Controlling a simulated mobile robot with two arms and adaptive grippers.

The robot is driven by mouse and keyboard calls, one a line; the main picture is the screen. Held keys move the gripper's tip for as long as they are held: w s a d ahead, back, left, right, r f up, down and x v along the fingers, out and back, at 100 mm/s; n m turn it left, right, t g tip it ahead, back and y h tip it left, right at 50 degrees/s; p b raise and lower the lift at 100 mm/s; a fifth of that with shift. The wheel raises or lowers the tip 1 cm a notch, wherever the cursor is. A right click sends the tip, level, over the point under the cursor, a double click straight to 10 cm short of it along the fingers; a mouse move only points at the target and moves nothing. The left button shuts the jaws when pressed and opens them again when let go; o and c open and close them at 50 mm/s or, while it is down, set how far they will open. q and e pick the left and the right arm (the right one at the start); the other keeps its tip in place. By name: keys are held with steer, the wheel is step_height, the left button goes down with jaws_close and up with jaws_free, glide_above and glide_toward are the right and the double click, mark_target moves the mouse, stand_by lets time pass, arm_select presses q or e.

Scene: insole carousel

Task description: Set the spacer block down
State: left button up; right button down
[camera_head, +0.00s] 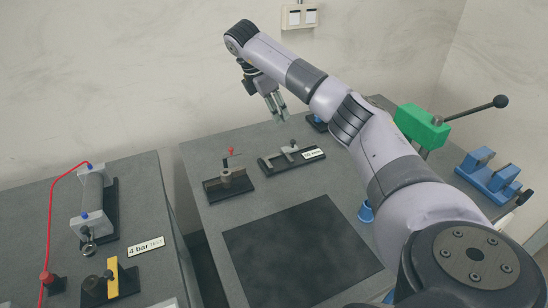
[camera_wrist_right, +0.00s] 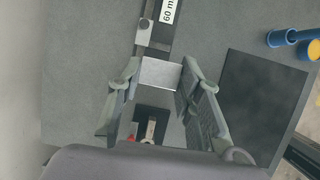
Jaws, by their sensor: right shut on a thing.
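My right gripper (camera_head: 277,108) is above the far part of the middle table, with its fingers pointing down. In the wrist view my right gripper (camera_wrist_right: 156,85) is shut on the spacer block (camera_wrist_right: 160,73), a plain light-grey block between the fingertips. In the head view the block is too small to make out clearly. Beyond it in the wrist view is a dark gauge fixture (camera_wrist_right: 152,35) with a "60 m…" label; the fixture also shows in the head view (camera_head: 280,163), below the gripper. My left gripper is not in view.
A black mat (camera_head: 300,250) covers the front of the table. A dark stand with a red lever (camera_head: 228,183) is left of the fixture. A blue cup (camera_head: 366,212), green press (camera_head: 420,125) and blue fixture (camera_head: 488,178) are at right. Another table (camera_head: 120,190) is at left.

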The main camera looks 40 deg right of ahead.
step_height(320, 180, down, 12)
steer(key=shift+f+b, duration=0.1)
steer(key=shift+b, duration=0.85)
step_height(320, 180, down, 4)
steer(key=shift+f+p, duration=0.1)
steer(key=shift+p, duration=0.25)
steer(key=shift+f, duration=0.3)
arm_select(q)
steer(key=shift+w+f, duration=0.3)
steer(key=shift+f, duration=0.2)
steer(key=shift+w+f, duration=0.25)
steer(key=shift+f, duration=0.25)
arm_select(e)
steer(key=shift+f, duration=0.15)
steer(key=c, duration=1.1)
jaws_free()
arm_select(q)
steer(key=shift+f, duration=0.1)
